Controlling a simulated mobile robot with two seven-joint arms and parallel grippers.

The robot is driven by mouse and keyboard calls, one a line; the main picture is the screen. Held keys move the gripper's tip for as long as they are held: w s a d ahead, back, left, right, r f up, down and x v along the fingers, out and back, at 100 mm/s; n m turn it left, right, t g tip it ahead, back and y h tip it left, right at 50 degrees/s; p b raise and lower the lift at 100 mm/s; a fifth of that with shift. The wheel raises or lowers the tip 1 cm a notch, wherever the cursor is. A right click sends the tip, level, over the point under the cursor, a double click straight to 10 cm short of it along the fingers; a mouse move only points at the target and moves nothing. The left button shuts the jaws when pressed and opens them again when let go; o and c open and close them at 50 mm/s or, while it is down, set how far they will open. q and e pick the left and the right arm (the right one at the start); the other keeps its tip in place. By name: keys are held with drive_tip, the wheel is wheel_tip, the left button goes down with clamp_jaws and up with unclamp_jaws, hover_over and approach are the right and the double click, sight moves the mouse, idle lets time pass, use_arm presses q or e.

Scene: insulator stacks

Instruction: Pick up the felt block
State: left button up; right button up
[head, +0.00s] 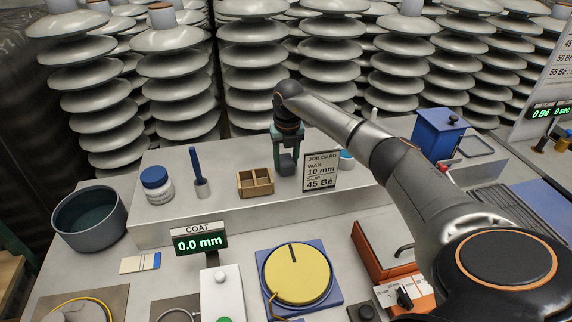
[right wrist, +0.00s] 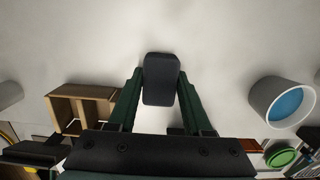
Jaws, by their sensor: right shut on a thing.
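The felt block (right wrist: 161,79) is a small dark grey block with rounded edges. In the right wrist view it sits between the two green fingers of my right gripper (right wrist: 160,95), which is shut on it. In the head view the right gripper (head: 287,146) points down above the raised grey shelf, between a wooden box and the job card. The block (head: 287,163) shows below its fingers. I cannot tell whether the block touches the shelf. My left gripper is not in view.
The two-compartment wooden box (head: 255,182) stands left of the gripper. The job card (head: 320,172) stands close on the right, with a white cup with blue inside (head: 346,160) behind it. A blue container (head: 437,134) stands further right. A yellow round dial (head: 297,274) lies in front.

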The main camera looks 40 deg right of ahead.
clamp_jaws()
drive_tip(key=shift+r, duration=0.15)
drive_tip(key=shift+r, duration=0.6)
drive_tip(key=s+a+r+b, duration=0.2)
drive_tip(key=s+a+r, duration=0.3)
drive_tip(key=a+r, duration=0.6)
drive_tip(key=shift+a+r, duration=0.3)
drive_tip(key=shift+a, duration=0.75)
